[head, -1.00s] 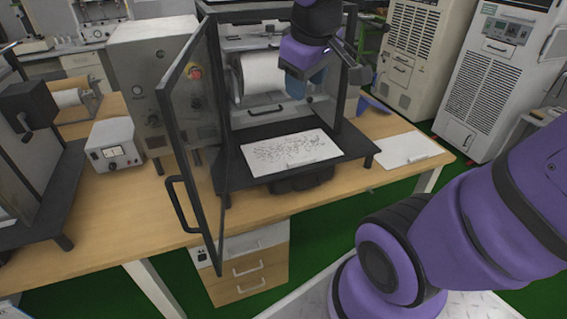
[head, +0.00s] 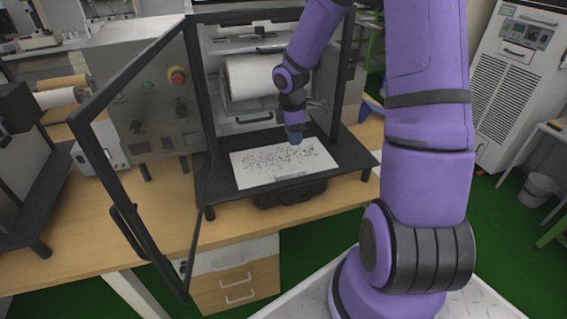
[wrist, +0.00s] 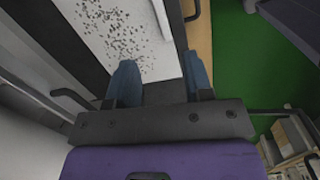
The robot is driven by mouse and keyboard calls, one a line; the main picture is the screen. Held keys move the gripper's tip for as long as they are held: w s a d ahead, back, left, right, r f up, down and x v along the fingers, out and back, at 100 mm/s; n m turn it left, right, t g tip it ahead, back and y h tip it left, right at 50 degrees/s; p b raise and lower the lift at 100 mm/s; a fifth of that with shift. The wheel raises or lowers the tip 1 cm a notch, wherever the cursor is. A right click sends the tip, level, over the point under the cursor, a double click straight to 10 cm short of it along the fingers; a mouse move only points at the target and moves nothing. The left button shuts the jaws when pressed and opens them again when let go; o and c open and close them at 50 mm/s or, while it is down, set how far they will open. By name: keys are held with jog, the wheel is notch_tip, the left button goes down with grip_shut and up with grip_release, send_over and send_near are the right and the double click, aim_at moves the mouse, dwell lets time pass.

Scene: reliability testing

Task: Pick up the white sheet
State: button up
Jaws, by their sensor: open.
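The white sheet (head: 262,172), marked with black speckles, lies flat on the black tray (head: 222,192) of the open machine. In the wrist view the sheet (wrist: 115,30) lies ahead of and below my gripper (wrist: 160,78). The two blue fingers are apart, with nothing held between them. I cannot tell how high the fingertips are above the sheet.
The machine's framed door (head: 135,150) stands open at the left, with a handle. A white roll (head: 250,78) sits behind the tray. Wooden drawers (head: 238,280) are under the wooden table (head: 110,235). A white cabinet (head: 508,85) stands at the back right.

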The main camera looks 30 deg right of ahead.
notch_tip(320, 180, down, 5)
jog(key=n, duration=0.1)
send_over(291, 172)
jog(key=shift+y, duration=0.4)
notch_tip(291, 172, down, 6)
jog(key=shift+d+r, duration=0.15)
jog(key=shift+r, duration=0.05)
jog(key=shift+a+f, duration=0.2)
jog(key=shift+f, duration=2.35)
grip_shut()
